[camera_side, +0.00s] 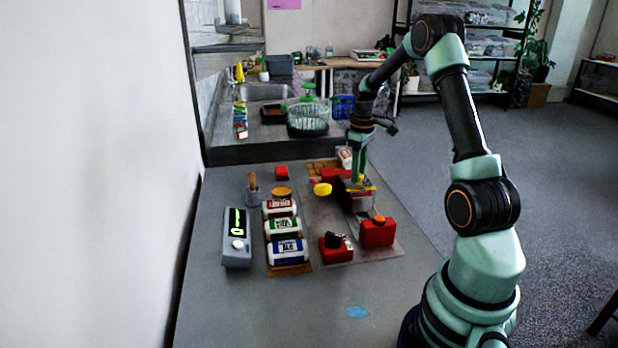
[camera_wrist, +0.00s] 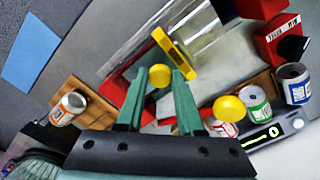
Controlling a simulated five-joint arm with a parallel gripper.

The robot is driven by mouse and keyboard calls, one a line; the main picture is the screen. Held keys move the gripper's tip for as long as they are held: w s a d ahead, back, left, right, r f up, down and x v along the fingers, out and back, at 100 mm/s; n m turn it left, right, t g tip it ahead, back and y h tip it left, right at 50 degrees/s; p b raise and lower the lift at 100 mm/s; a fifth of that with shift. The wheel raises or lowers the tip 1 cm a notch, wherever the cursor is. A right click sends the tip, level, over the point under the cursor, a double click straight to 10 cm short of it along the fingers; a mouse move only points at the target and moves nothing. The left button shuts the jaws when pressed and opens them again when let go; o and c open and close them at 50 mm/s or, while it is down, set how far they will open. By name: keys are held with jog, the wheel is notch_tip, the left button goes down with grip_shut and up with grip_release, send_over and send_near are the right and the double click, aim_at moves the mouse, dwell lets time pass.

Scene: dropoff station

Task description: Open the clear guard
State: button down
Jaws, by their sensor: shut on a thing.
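The clear guard (camera_side: 364,214) is a see-through cover at the right of the work area. In the wrist view its clear panel (camera_wrist: 198,28) spreads out ahead of my fingers, with a yellow bar (camera_wrist: 175,53) along its near side. My gripper (camera_side: 358,180) reaches down to that side of the guard. In the wrist view, a round yellow knob (camera_wrist: 160,76) sits between the two green fingertips, and my gripper (camera_wrist: 160,80) is shut on it. The bar's end overlaps the right fingertip. The guard's angle and hinge are hard to make out.
A yellow ball (camera_side: 322,189) stands left of my gripper. Red boxes with an orange button (camera_side: 379,220) and a black knob (camera_side: 334,240) are in front.

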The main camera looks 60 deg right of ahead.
jog(key=c, duration=0.5)
grip_release()
notch_tip(320, 180, up, 12)
jog(key=shift+r, duration=0.1)
